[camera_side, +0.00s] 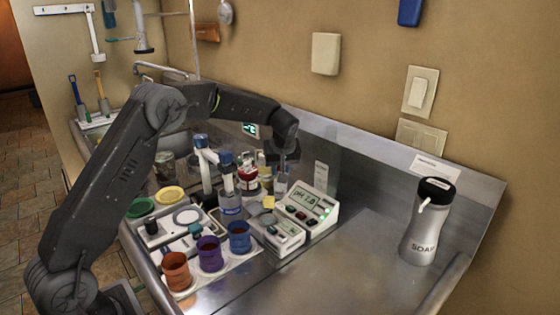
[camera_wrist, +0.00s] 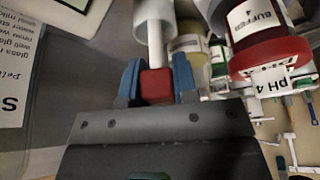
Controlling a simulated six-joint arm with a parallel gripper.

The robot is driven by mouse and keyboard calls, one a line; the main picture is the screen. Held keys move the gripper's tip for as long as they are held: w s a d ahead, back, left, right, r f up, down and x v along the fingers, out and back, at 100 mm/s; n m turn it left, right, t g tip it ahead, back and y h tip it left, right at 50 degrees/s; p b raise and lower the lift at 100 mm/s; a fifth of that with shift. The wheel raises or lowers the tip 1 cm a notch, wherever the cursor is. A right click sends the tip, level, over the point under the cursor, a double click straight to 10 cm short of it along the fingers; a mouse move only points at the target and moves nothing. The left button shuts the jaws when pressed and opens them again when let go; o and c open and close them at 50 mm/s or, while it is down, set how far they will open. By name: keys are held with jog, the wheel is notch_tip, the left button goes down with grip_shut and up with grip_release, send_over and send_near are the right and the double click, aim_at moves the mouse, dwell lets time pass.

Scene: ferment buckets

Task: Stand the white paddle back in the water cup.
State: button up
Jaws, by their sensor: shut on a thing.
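My gripper (camera_wrist: 157,84) is shut, its blue fingertips on either side of a red block. A thin white shaft runs on from this block and meets a wider white cylinder at the top edge of the wrist view. I take the red-ended shaft for the white paddle (camera_wrist: 155,52). I cannot tell whether the wider cylinder is part of it. In the side view my gripper (camera_side: 286,158) is over the back of the counter, left of the wall switches, and its fingers are hard to make out. A small pale shape shows under it. I cannot tell which vessel is the water cup.
A red buffer bottle (camera_wrist: 268,48) labelled pH 4 stands close beside the gripper. A pH meter (camera_side: 312,203) lies right of it. Orange (camera_side: 176,271), purple (camera_side: 210,255) and blue (camera_side: 239,238) cups stand in front. A soap bottle (camera_side: 425,230) stands right; the counter before it is clear.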

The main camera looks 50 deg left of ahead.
jog(key=shift+f, duration=0.3)
jog(key=o, duration=1.5)
jog(key=shift+c, duration=0.2)
jog(key=shift+r, duration=3)
